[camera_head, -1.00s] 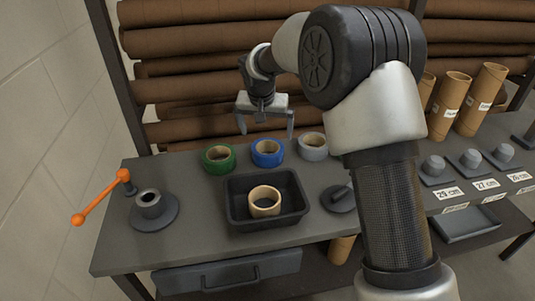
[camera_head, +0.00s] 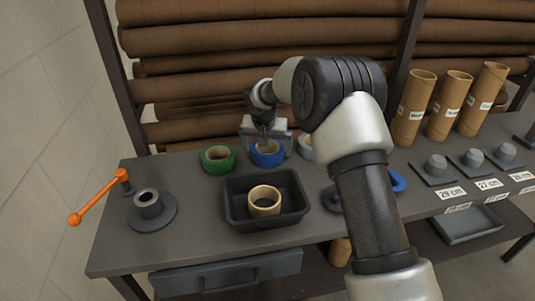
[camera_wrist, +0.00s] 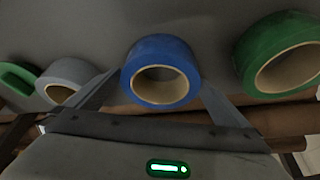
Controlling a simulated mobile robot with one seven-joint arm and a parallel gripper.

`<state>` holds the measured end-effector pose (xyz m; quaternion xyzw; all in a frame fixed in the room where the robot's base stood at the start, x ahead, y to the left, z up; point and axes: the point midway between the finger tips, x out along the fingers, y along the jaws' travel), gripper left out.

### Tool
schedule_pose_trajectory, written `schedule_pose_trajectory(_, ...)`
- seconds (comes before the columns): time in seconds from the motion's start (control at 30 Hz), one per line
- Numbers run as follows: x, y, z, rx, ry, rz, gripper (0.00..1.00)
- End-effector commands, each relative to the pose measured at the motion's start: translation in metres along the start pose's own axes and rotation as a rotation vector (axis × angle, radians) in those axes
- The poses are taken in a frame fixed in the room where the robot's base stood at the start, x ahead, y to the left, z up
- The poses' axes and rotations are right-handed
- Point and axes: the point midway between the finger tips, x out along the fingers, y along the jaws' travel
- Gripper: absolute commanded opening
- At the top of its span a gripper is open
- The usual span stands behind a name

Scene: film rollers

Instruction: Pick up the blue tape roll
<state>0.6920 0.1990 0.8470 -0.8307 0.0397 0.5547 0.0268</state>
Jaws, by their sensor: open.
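The blue tape roll (camera_head: 267,158) stands on the bench between the green and grey rolls, with a tan core. My gripper (camera_head: 267,150) is open at the blue roll, pointing down. In the wrist view the blue roll (camera_wrist: 160,50) lies between my two spread fingers (camera_wrist: 158,84), one on each side. Whether either finger touches it cannot be told. In the head view the gripper partly covers the roll's top and sides.
The green roll (camera_head: 217,168) stands close on the left, and the grey roll (camera_head: 306,147) close on the right, partly hidden. A black tray (camera_head: 236,221) holding a tan ring (camera_head: 264,207) is in front. A blue object (camera_head: 398,181) shows beside my arm.

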Motion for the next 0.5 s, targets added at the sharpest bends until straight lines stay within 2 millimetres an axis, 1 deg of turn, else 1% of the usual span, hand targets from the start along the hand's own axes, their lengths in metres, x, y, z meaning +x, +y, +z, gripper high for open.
schedule_pose_trajectory(0.07, -0.0004, 0.0000, -0.0001, 0.000, 0.000, 0.000, 1.00)
schedule_pose_trajectory(0.1, -0.0004, 0.0001, -0.0001, 0.000, 0.000, 0.000, 0.98)
schedule_pose_trajectory(0.37, -0.0005, 0.0002, 0.0001, 0.000, 0.000, 0.000, 0.54)
schedule_pose_trajectory(0.4, -0.0011, 0.0000, -0.0006, 0.000, 0.001, 0.000, 0.52)
schedule_pose_trajectory(0.5, -0.0011, 0.0000, -0.0005, 0.000, 0.001, 0.000, 0.52)
